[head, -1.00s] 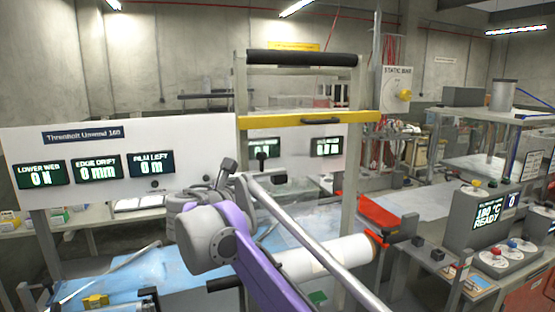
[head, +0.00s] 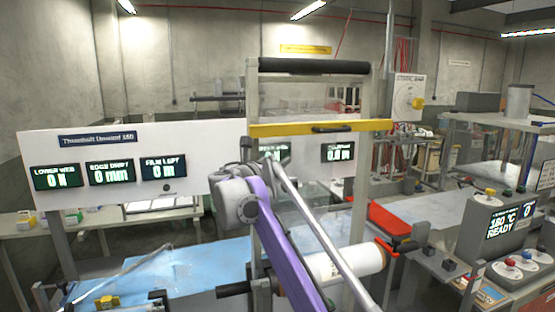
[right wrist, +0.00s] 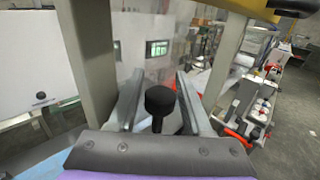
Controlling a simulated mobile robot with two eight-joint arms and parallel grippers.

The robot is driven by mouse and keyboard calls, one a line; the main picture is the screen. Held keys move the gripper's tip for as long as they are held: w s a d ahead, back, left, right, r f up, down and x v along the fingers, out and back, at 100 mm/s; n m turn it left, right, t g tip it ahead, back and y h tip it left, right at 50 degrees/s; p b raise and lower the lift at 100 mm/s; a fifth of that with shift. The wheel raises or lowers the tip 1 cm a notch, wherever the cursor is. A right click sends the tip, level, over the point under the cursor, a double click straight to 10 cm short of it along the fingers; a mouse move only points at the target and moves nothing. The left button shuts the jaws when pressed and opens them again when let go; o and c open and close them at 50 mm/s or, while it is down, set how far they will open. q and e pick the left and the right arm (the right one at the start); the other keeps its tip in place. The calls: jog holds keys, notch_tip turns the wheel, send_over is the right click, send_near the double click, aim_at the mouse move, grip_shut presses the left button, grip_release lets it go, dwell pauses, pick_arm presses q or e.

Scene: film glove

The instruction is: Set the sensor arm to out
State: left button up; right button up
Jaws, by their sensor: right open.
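A black round knob (right wrist: 160,98) on a short dark stem shows in the right wrist view. I take it for the sensor arm's handle; the rest of that arm is hidden, so its setting cannot be read. My right gripper (right wrist: 160,75) is open, one grey finger on each side of the knob, with nothing visibly clamped. In the head view my right gripper (head: 260,158) is small and dark, in front of the machine's upright frame below the yellow bar, and the knob cannot be told apart there. My left gripper is not in view.
A white panel (head: 110,200) with green displays stands at left. A yellow bar (head: 290,128) crosses the frame above my gripper. A white film roll (head: 360,262) lies below right, near a red part (head: 395,218). A blue sheet (head: 130,275) covers the lower left.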

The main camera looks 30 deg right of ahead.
jog(key=shift+w+d, duration=0.15)
jog(key=shift+d, duration=0.05)
grip_shut()
dwell(1.4)
